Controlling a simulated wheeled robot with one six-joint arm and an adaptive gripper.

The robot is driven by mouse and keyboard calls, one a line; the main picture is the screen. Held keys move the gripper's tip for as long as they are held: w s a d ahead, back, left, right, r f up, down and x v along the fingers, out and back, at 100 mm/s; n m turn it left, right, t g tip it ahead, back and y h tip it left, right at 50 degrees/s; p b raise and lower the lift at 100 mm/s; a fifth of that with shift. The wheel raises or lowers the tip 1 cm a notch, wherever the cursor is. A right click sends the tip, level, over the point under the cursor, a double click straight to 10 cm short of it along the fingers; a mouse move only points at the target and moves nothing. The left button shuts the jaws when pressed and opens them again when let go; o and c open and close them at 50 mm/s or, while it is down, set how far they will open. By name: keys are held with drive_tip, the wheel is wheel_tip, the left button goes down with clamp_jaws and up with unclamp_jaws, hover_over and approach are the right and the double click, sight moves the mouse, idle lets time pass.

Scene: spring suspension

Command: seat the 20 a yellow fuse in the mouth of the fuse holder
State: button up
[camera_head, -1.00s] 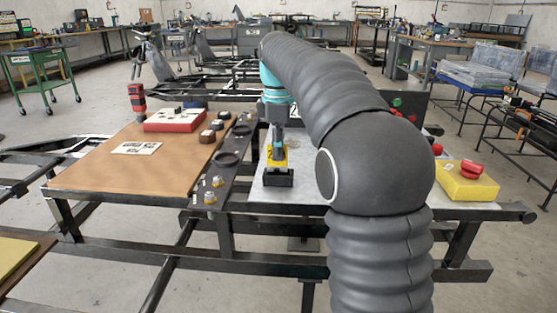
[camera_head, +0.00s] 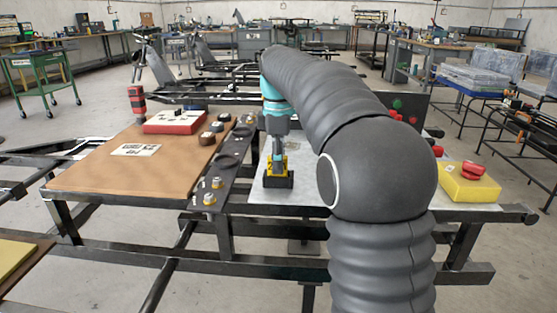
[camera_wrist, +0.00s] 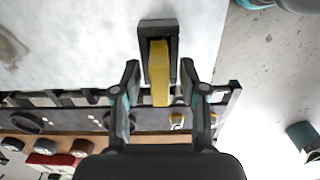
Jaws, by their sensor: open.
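The fuse holder is a small black block (camera_head: 278,182) on the pale table top. In the wrist view it is a dark holder (camera_wrist: 158,27) with a long slot. The yellow fuse (camera_wrist: 158,75) stands in line with this slot, its far part inside the holder's mouth and its near part sticking out towards me. How deep it sits I cannot tell. In the head view the yellow (camera_head: 285,165) shows just above the holder. My gripper (camera_wrist: 159,70) is open, with one finger on each side of the fuse and a gap on both sides. It also shows in the head view (camera_head: 278,160).
A dark strip (camera_head: 225,163) with knobs and rings runs left of the holder. A brown board (camera_head: 120,170) holds a red box (camera_head: 175,122) and a white label card (camera_head: 136,150). A yellow box with a red button (camera_head: 468,188) stands at the right. Pale table surface around the holder is clear.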

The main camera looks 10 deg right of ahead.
wheel_tip(320, 180, up, 12)
drive_tip(key=p, duration=0.4)
drive_tip(key=shift+r, duration=0.1)
drive_tip(key=s+f+m+t, duration=0.2)
drive_tip(key=s+m, duration=0.2)
drive_tip(key=s, duration=0.5)
drive_tip(key=s+f+m+t, duration=0.1)
drive_tip(key=s+f+m, duration=0.25)
drive_tip(key=s, duration=0.45)
drive_tip(key=s+f+m+t, duration=0.2)
drive_tip(key=s+f+m, duration=0.5)
drive_tip(key=s+f, duration=0.5)
drive_tip(key=shift+s+f+t, duration=0.3)
drive_tip(key=shift+s+f, duration=0.05)
drive_tip(key=shift+s, duration=0.4)
